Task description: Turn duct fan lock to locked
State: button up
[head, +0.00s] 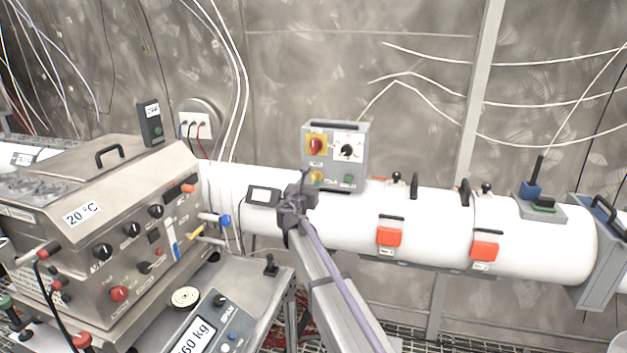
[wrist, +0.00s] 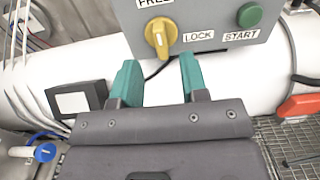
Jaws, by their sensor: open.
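The duct fan lock is a yellow knob (wrist: 158,38) low on a grey control box (head: 359,165); in the head view the knob (head: 316,176) shows just above my gripper. In the wrist view its grip stands roughly upright, with a FREE label above and a LOCK label (wrist: 198,36) to its right. My gripper (wrist: 159,62) is open and empty, its two teal fingers below the knob, one to each side, apart from it. In the head view my gripper (head: 302,190) is dark and in front of the box's lower left.
A green START button (wrist: 249,15) sits right of the LOCK label. The box also has a red knob on yellow (head: 316,145) and a black dial (head: 347,150). A white duct (head: 560,240) runs below, with orange latches (head: 389,237). A steel instrument cabinet (head: 150,175) stands left.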

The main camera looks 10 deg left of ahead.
aim_at(314, 179)
jog(key=w, duration=0.3)
jog(key=w+d, duration=0.1)
jog(key=w, duration=0.1)
jog(key=shift+w, duration=0.35)
grip_shut()
